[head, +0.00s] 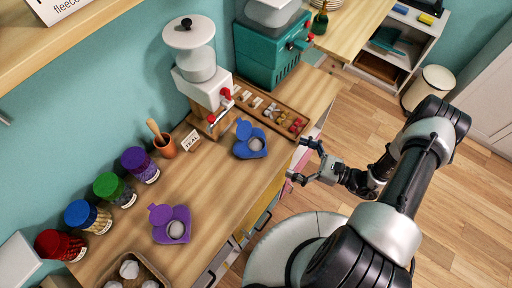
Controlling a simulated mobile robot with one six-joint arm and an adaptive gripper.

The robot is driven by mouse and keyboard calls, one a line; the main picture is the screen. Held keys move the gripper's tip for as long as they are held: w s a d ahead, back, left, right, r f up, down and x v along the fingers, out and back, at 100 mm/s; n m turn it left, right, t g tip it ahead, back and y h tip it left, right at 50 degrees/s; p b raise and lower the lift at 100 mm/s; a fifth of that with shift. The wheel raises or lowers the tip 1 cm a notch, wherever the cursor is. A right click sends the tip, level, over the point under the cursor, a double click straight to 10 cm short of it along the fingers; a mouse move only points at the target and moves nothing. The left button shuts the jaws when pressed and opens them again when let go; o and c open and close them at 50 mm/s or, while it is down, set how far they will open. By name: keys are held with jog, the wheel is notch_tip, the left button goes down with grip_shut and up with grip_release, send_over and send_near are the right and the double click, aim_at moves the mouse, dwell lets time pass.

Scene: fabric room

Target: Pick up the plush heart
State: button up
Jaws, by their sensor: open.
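I cannot make out a plush heart for certain. Small red pieces (295,125) lie at the right end of a wooden sorting tray (249,92) on the counter, too small to tell their shape. A blue open mould-like case (250,140) with a round grey part lies on the counter left of my gripper. A similar purple case (170,223) lies nearer the front. My gripper (300,161) is open and empty, its fingers pointing left at the counter's right edge. It is apart from both cases.
A white-and-red machine (205,85) and a teal machine (268,55) stand along the wall. Several coloured-lid jars (115,188), a brown cup (164,145) and a small sign (191,141) line the back. Bare counter (205,178) lies between the cases. A white bin (428,90) stands on the floor.

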aim_at(258, 149)
jog(key=b+x, duration=0.1)
jog(key=x, duration=0.9)
jog(key=shift+w+a, duration=0.2)
jog(key=shift+a, duration=0.15)
jog(key=c, duration=0.8)
